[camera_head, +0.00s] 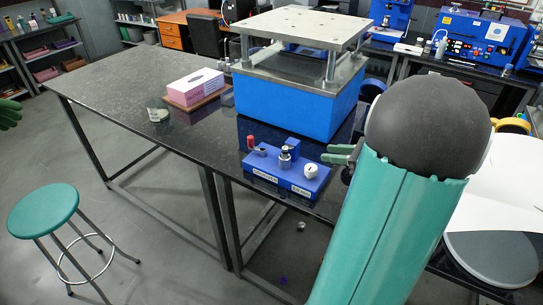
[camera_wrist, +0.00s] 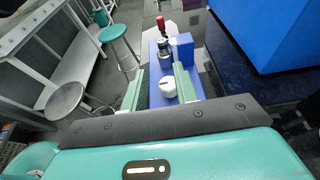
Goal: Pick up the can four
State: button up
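I cannot make out a part marked as can four. A blue fixture block (camera_head: 286,178) stands on the dark table, with a red-topped post (camera_head: 251,143), a metal knob (camera_head: 285,158) and a white round piece (camera_head: 310,171) on it. The fixture also shows in the wrist view (camera_wrist: 157,67), with the white piece (camera_wrist: 168,88) seen between my fingers. My gripper (camera_wrist: 160,84) is open, its two pale green fingers apart over the right end of the fixture. It shows partly in the head view (camera_head: 334,153), behind my arm. I see nothing held.
A large blue press (camera_head: 290,100) with a metal top plate stands behind the fixture. A pink tissue box (camera_head: 195,87) and a small clear cup (camera_head: 158,114) are further left on the dark table (camera_head: 110,80). A green stool (camera_head: 43,211) stands on the floor.

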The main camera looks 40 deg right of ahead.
aim_at(285, 157)
jog(key=x, duration=1.3)
jog(key=shift+w+f, duration=0.1)
jog(key=shift+f, duration=0.1)
grip_shut()
